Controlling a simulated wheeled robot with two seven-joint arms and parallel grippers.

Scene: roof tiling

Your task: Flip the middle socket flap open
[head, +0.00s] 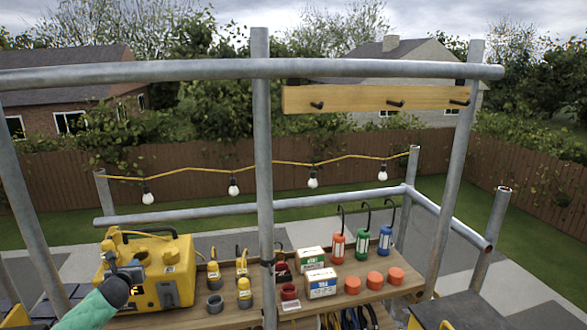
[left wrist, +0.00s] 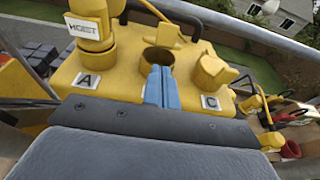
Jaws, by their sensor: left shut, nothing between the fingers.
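The yellow power box (head: 177,247) stands at the left end of the wooden bench. In the left wrist view its top (left wrist: 125,68) has three sockets in a row. The socket by label A holds a yellow plug (left wrist: 88,29) tagged HOIST. The middle socket (left wrist: 158,57) shows a dark round opening, with its yellow flap (left wrist: 164,36) apparently raised behind it. The socket by label C has a yellow cover (left wrist: 211,70) over it. My left gripper (head: 137,266) is shut and empty, its blue fingertips (left wrist: 158,76) at the near edge of the middle socket; contact is unclear.
A vertical scaffold pole (head: 263,180) stands just right of the box. On the bench are yellow plugs (head: 245,288), small boxes (head: 321,283), orange caps (head: 374,280) and hooked lanterns (head: 338,248). A horizontal rail (head: 200,213) runs behind.

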